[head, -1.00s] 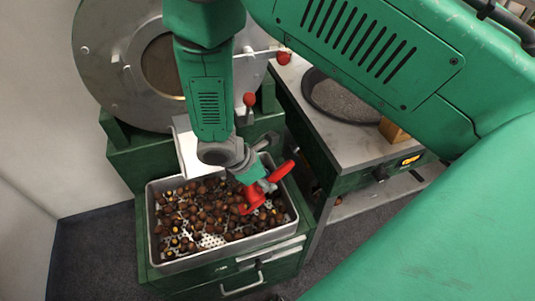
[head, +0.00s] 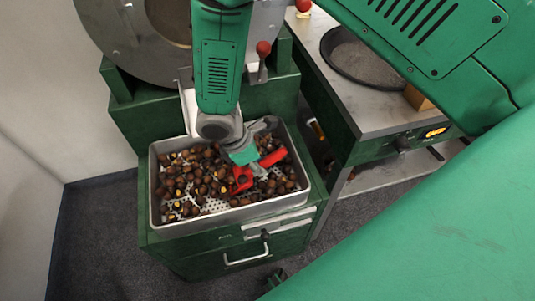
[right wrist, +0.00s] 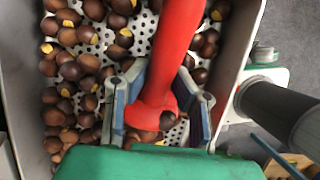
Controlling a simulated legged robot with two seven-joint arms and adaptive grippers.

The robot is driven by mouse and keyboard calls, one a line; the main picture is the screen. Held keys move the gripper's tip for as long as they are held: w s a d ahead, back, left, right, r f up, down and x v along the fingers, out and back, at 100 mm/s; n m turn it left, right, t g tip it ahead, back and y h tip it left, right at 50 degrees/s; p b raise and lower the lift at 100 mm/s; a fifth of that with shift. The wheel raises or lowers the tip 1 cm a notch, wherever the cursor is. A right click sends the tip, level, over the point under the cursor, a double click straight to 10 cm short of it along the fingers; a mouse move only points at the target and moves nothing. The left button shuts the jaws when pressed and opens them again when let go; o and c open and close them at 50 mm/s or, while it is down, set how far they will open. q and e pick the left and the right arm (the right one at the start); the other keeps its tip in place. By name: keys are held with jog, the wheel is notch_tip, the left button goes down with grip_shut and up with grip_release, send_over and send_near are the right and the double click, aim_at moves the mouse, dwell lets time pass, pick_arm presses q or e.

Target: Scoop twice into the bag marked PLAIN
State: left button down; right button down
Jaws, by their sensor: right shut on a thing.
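My right gripper (head: 256,163) is shut on the handle of a red scoop (head: 242,179). The scoop is low in the right half of a metal tray (head: 240,214), among brown chestnuts (head: 180,180), some with yellow patches. In the right wrist view the gripper (right wrist: 158,105) has its fingers on either side of the red scoop (right wrist: 178,50), and a chestnut shows at the scoop's near end. How many chestnuts the scoop holds cannot be told. The bag marked PLAIN is not in view. My left gripper is not in view.
The tray rests on a green cabinet with a handled drawer (head: 246,256). A large metal drum (head: 115,45) stands behind it. To the right is a metal counter (head: 375,105) with a round dark pan (head: 357,58) and a lit display (head: 435,133). The tray's perforated floor shows in places.

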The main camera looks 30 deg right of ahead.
jog(key=shift+y, duration=0.5)
jog(key=a, duration=0.1)
jog(key=a+b, duration=0.1)
jog(key=w+a+f, duration=0.1)
jog(key=a, duration=0.1)
jog(key=shift+f+b, duration=0.1)
jog(key=shift+b, duration=0.2)
jog(key=shift+t+y, duration=0.4)
jog(key=shift+y, duration=0.4)
jog(key=a, duration=0.1)
jog(key=w+a+f, duration=0.1)
jog(key=a, duration=0.2)
jog(key=shift+w+a+f, duration=0.2)
jog(key=shift+a, duration=0.15)
jog(key=shift+y, duration=0.4)
jog(key=shift+t+y, duration=0.4)
jog(key=shift+y, duration=0.7)
jog(key=r+p, duration=0.1)
jog(key=p, duration=0.1)
jog(key=d+r+p, duration=0.1)
jog(key=r, duration=0.1)
jog(key=shift+s+d+r+y+p, duration=0.1)
jog(key=shift+r+y+p, duration=0.1)
jog(key=shift+y+p, duration=0.15)
jog(key=shift+d+y+p+v, duration=0.15)
jog(key=shift+p+v, duration=0.65)
jog(key=shift+v, duration=0.05)
jog(key=shift+d+y+p+v, duration=0.1)
jog(key=shift+p+v, duration=0.7)
jog(key=shift+v, duration=0.1)
